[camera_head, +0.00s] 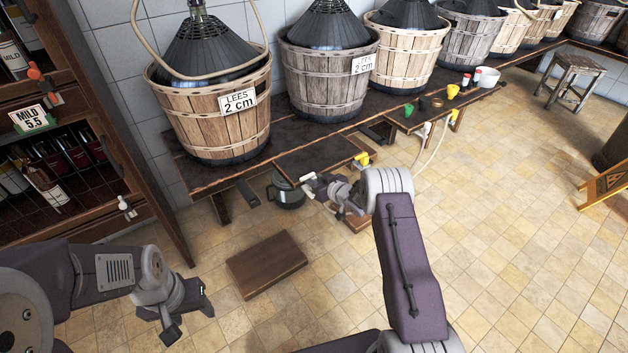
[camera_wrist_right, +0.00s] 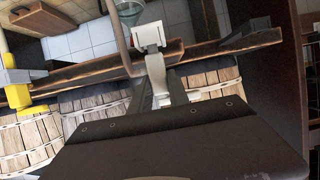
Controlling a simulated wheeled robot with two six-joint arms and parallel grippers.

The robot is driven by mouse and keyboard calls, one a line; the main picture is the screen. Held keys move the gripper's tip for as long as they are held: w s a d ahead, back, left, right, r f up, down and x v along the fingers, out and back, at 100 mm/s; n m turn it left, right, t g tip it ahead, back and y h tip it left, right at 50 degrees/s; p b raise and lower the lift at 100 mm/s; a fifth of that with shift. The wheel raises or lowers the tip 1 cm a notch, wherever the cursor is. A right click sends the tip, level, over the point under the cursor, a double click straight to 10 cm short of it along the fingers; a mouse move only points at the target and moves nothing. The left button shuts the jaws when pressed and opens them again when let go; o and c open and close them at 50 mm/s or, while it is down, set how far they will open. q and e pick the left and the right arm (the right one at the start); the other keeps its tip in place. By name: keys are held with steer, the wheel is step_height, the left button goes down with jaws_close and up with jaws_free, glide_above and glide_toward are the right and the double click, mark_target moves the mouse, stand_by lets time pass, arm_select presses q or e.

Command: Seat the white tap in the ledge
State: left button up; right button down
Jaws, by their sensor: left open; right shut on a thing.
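My right gripper (camera_head: 318,186) is shut on the white tap (camera_head: 307,178) just in front of the dark ledge (camera_head: 315,157) below the first two baskets. In the right wrist view the white tap (camera_wrist_right: 149,36) stands out beyond the gripper fingers (camera_wrist_right: 157,90), close to the wooden edge. Whether it touches the ledge I cannot tell. A yellow tap (camera_head: 362,159) sits at the ledge's right end; it also shows in the right wrist view (camera_wrist_right: 15,85). My left gripper (camera_head: 188,318) is open and empty at the lower left, over the floor.
Wicker-like wooden baskets with dark demijohns stand along the bench, the nearest (camera_head: 212,120) labelled "LEES 2 cm". A pot (camera_head: 286,192) is under the ledge. A brown board (camera_head: 266,264) lies on the floor. A bottle cabinet (camera_head: 165,195) bounds the left.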

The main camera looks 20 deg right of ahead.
steer(key=shift+f+b, duration=0.95)
steer(key=shift+f, duration=0.35)
steer(key=c, duration=1.2)
jaws_free()
steer(key=shift+o, duration=0.2)
steer(key=shift+s, duration=0.1)
steer(key=shift+s+d+r+p, duration=0.15)
steer(key=shift+s+r+p, duration=0.1)
steer(key=shift+p, duration=0.1)
steer(key=b+v, duration=0.1)
steer(key=v, duration=0.7)
steer(key=shift+s+f, duration=0.1)
steer(key=shift+s, duration=0.05)
